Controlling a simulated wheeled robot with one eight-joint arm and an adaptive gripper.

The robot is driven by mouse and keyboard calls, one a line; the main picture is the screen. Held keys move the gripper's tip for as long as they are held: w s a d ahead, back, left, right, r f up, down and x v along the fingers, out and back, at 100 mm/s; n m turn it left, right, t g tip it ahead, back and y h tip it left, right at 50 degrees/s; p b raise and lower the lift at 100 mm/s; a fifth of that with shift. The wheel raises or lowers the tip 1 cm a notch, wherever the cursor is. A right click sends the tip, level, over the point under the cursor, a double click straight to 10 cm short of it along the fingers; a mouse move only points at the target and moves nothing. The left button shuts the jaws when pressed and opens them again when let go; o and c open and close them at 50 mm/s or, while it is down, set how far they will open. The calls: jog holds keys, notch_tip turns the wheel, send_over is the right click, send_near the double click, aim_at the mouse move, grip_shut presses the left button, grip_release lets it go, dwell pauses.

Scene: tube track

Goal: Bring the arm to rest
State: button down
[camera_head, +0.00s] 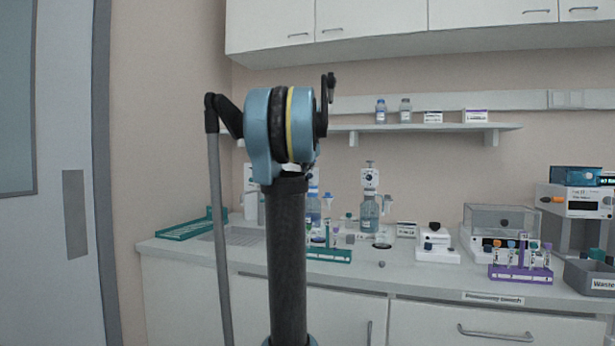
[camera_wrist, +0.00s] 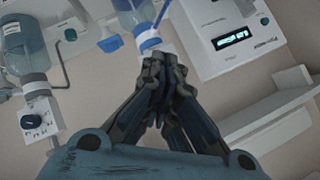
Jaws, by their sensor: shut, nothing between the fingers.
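My gripper (camera_wrist: 163,80) shows in the wrist view with its dark fingers together and nothing between them. It is clear of any object, with the beige wall behind it. In the head view my arm stands up in front of the bench, its blue joint near the height of the wall shelf. The gripper itself cannot be made out there; my arm hides part of the bench.
The white bench (camera_head: 420,277) holds a purple tube rack (camera_head: 520,273), a green rack (camera_head: 328,255), a grey waste bin (camera_head: 590,278) and several instruments. A shelf (camera_head: 430,128) with small bottles and boxes runs along the wall, below white cabinets (camera_head: 375,20).

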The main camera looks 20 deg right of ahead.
jog(key=shift+s+a+r, duration=0.2)
jog(key=shift+s+r, duration=0.15)
dwell(0.3)
jog(key=s+a+f+n+g+y, duration=0.3)
jog(key=s+a+f+n, duration=0.4)
jog(key=s+a+f, duration=1.4)
jog(key=s+a+f+n+g, duration=0.2)
jog(key=s+a+f+n, duration=0.1)
jog(key=s+f, duration=0.8)
jog(key=s+a+f+n+g, duration=0.2)
jog(key=s+a+f+n, duration=0.1)
jog(key=s+f, duration=0.8)
notch_tip(320, 180, down, 4)
jog(key=shift+s+a+g+y, duration=0.3)
jog(key=shift+a+g+y, duration=0.1)
jog(key=shift+a, duration=0.05)
